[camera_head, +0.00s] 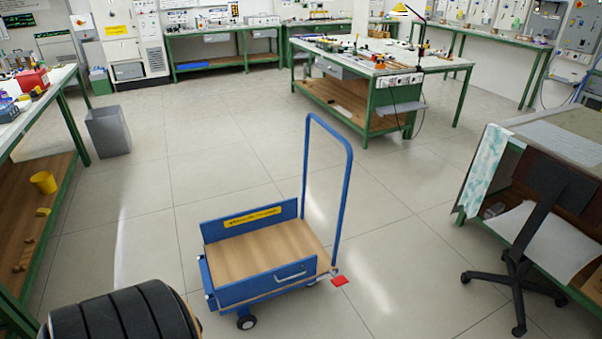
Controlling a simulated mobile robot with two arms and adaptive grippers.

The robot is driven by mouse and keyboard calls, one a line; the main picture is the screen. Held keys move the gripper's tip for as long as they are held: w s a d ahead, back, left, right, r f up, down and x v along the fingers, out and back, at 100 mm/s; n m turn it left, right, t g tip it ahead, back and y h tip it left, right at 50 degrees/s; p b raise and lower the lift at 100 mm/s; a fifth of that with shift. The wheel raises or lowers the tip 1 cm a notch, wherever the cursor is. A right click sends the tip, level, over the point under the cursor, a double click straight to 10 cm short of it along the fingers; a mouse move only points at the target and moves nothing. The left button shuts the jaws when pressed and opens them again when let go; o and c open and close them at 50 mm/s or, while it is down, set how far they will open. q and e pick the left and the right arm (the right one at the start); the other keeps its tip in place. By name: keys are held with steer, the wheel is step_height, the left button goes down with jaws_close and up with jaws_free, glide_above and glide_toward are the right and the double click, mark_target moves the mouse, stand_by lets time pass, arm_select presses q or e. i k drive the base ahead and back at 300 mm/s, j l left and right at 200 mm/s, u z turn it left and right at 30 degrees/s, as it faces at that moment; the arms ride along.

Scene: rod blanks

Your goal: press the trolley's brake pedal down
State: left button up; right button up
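The blue trolley (270,250) stands on the tiled floor in the lower middle of the head view. It has a wooden deck, low blue side panels, a yellow label on the far panel and a tall blue push handle (348,200) at its right end. The red brake pedal (340,281) sticks out low at the right end, near the foot of the handle. I cannot tell from here whether it is up or pressed down. Neither of my grippers shows in this view.
A black swivel chair (520,250) stands by a bench at the right. A grey bin (108,131) stands beside the left workbench (65,75). A green-framed worktable (370,95) stands behind the trolley. The floor around the pedal and right of the trolley is clear.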

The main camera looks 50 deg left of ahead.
mark_target(337, 281)
steer(key=u, duration=1.15)
steer(key=i+j+z, duration=0.7)
steer(key=i+j, duration=0.25)
steer(key=i+j+z, duration=0.35)
steer(key=j, duration=0.3)
steer(key=i, duration=0.1)
